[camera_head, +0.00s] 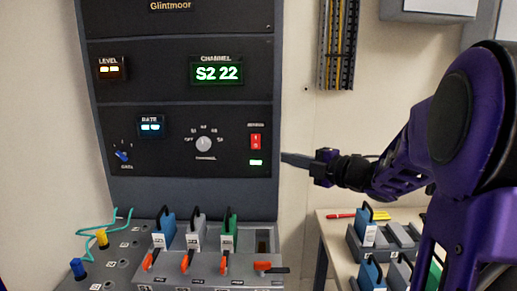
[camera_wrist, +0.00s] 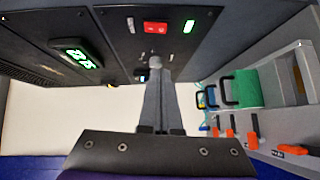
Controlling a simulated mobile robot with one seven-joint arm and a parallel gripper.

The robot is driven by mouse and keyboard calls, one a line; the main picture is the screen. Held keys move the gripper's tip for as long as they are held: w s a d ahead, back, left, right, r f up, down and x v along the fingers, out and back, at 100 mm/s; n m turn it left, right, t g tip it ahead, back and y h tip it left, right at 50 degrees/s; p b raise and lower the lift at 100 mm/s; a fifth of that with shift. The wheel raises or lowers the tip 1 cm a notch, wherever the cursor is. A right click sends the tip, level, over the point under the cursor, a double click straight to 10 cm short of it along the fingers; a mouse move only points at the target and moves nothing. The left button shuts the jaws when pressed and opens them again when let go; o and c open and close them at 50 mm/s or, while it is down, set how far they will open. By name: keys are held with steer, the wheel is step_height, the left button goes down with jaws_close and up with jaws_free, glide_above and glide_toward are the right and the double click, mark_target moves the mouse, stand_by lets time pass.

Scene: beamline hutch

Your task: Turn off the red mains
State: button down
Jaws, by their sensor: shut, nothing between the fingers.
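The red mains switch (camera_head: 256,142) is a small red rocker at the right side of the lower black panel. A lit green indicator (camera_head: 256,162) sits just below it. In the wrist view the red switch (camera_wrist: 155,27) shows near the top, beyond the fingertips, with the green indicator (camera_wrist: 188,26) beside it. My gripper (camera_head: 284,158) is shut and empty, just right of the switch and a little lower in the head view. Its closed fingers (camera_wrist: 155,64) point toward the panel in the wrist view. They look apart from the switch.
Below, a grey console (camera_head: 205,268) carries orange-handled levers and upright coloured modules. A side table (camera_head: 333,222) at right holds more modules and a red pen (camera_head: 341,216). A cable duct (camera_head: 338,45) hangs on the wall.

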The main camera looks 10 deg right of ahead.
steer(key=shift+w, duration=0.1)
glide_toward(253, 146)
steer(key=s+a+x, duration=0.1)
steer(key=x, duration=0.4)
steer(key=shift+w+d, duration=0.1)
steer(key=shift+w, duration=0.75)
steer(key=shift+w+f+b, duration=0.2)
steer(key=shift+f+b, duration=0.15)
steer(key=shift+b, duration=0.7)
steer(key=shift+r, duration=0.35)
steer(key=shift+f, duration=0.15)
